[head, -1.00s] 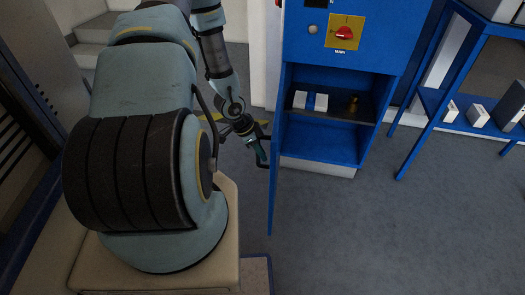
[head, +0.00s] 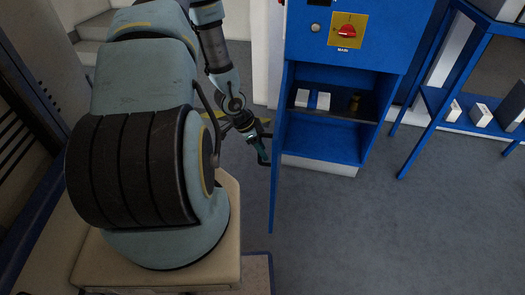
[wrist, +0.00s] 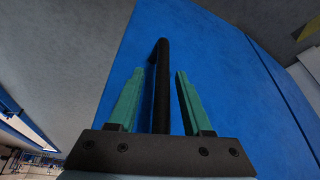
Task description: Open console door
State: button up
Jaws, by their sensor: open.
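The blue console (head: 345,40) stands at the upper middle of the head view. Its door (head: 278,175) stands swung open at the left side of the cabinet, seen nearly edge-on. In the wrist view the door's blue face (wrist: 215,60) fills the middle, with a black bar handle (wrist: 162,85) on it. My gripper (head: 262,150) is beside the door's outer face. In the wrist view my gripper's two green fingers (wrist: 155,95) are open, one on each side of the handle, with gaps visible between fingers and handle.
A blue rack (head: 445,100) with boxes stands at the right. The grey floor (head: 400,240) in front of the console is clear.

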jog(key=p+v, duration=0.3)
jog(key=v, duration=0.6)
jog(key=shift+a+r+p, duration=0.2)
jog(key=shift+r+p, duration=0.15)
jog(key=a+r+n+t+y, duration=0.1)
jog(key=a+r+n+y, duration=0.1)
jog(key=a+r+n, duration=0.3)
jog(key=a+r+n+y, duration=0.2)
jog(key=r, duration=0.5)
jog(key=s+r+n, duration=0.8)
jog(key=s+r, duration=0.1)
jog(key=r, duration=0.2)
jog(key=shift+d+r, duration=0.25)
jog(key=shift+r, duration=0.15)
